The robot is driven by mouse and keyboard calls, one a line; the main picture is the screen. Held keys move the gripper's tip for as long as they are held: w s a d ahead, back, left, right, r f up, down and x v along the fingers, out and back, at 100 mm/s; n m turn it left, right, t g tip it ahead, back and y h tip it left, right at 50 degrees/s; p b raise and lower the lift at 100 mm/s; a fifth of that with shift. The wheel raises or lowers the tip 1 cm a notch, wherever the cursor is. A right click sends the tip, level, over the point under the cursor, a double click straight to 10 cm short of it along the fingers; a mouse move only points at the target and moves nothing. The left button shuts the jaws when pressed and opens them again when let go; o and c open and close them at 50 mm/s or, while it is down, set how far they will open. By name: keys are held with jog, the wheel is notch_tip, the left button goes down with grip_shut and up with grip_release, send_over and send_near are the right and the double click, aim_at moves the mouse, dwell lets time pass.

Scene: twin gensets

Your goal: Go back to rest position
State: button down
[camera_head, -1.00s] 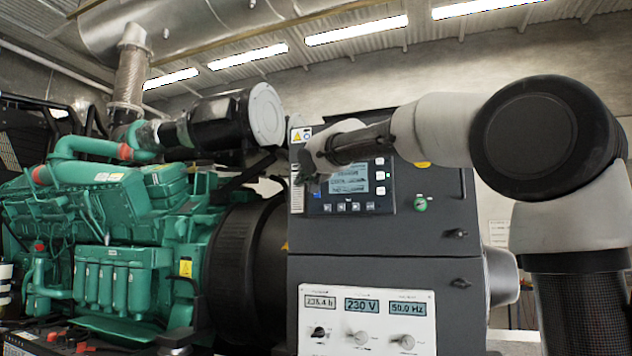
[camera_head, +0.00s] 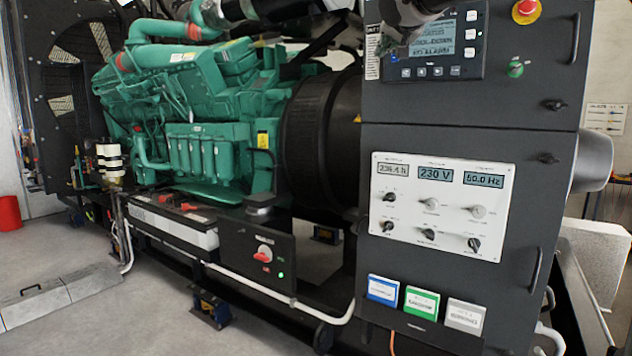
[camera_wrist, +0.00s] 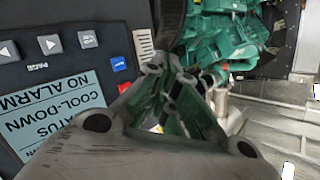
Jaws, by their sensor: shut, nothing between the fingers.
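My gripper (camera_wrist: 172,78) is shut and empty in the wrist view, its fingers together in front of the control module. In the head view only part of my gripper (camera_head: 403,14) shows at the top edge, over the upper left of the control module (camera_head: 428,68). The arm behind it is out of view. The module's screen (camera_wrist: 65,115) appears inverted in the wrist view and reads "STATUS COOL-DOWN NO ALARM". I cannot tell the exact gap between my gripper and the module.
The dark control cabinet (camera_head: 535,180) carries a red emergency stop (camera_head: 526,11), a green switch (camera_head: 515,69) and a white meter panel (camera_head: 440,208). The green engine (camera_head: 205,100) stands to the left. Open floor (camera_head: 160,310) lies at the lower left.

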jog(key=s+d+f+n+g+h, duration=0.15)
jog(key=s+f, duration=0.25)
jog(key=f, duration=0.4)
jog(key=s+d+f+n+g, duration=0.1)
jog(key=s+d+f+g, duration=0.25)
jog(key=f, duration=0.45)
jog(key=s+d+f+n+g+h, duration=0.15)
jog(key=s+f, duration=0.25)
jog(key=f, duration=0.4)
jog(key=s+d+f+g, duration=0.1)
jog(key=s+d+f, duration=0.2)
jog(key=s, duration=0.7)
jog(key=s+d+f+g, duration=0.2)
jog(key=s+d+f, duration=0.1)
jog(key=s+f, duration=0.5)
jog(key=s+d+f+g, duration=0.1)
jog(key=s+d+f, duration=0.2)
jog(key=s+f, duration=0.3)
jog(key=s, duration=0.5)
jog(key=shift+s+d+f+g+y, duration=0.2)
jog(key=shift+s+g+y, duration=0.1)
jog(key=shift+g+y, duration=0.1)
dwell(2.3)
